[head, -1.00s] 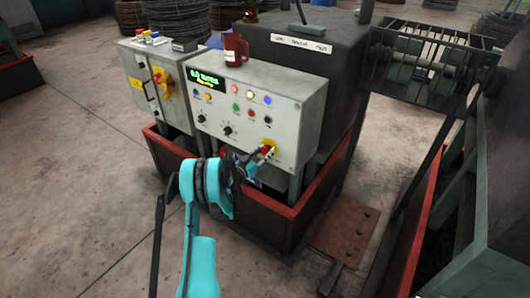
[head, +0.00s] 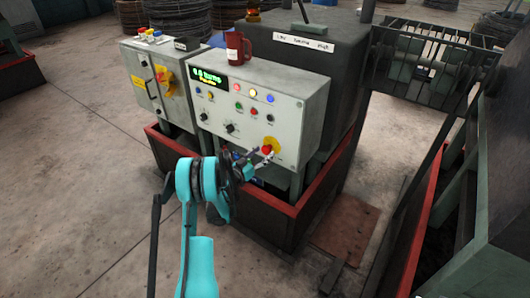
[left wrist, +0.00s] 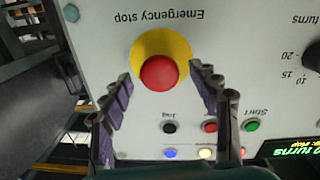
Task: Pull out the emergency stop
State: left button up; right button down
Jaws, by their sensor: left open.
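The emergency stop (head: 267,149) is a red mushroom button on a yellow round base, low on the right of the grey control panel (head: 290,110). In the left wrist view the red button (left wrist: 158,73) shows whole, under the upside-down label "Emergency stop". My left gripper (head: 256,158) is open, just in front of the button. In the left wrist view its two fingers (left wrist: 158,85) stand apart, one on each side of the button, with gaps between them and the red cap. Nothing is between the fingertips but the button. My right gripper is not in view.
A red mug (head: 237,50) stands on top of the panel box. Start and Jog buttons (left wrist: 170,127) and lit lamps sit near the fingers in the left wrist view. A second cabinet (head: 155,75) with a yellow-backed switch stands left. A red-edged base (head: 290,210) surrounds the machine.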

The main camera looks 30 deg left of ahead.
pick_arm(q)
jog(key=shift+s+a, duration=0.2)
jog(key=shift+s, duration=1.2)
jog(key=shift+s+a, duration=0.15)
jog(key=shift+s, duration=1.2)
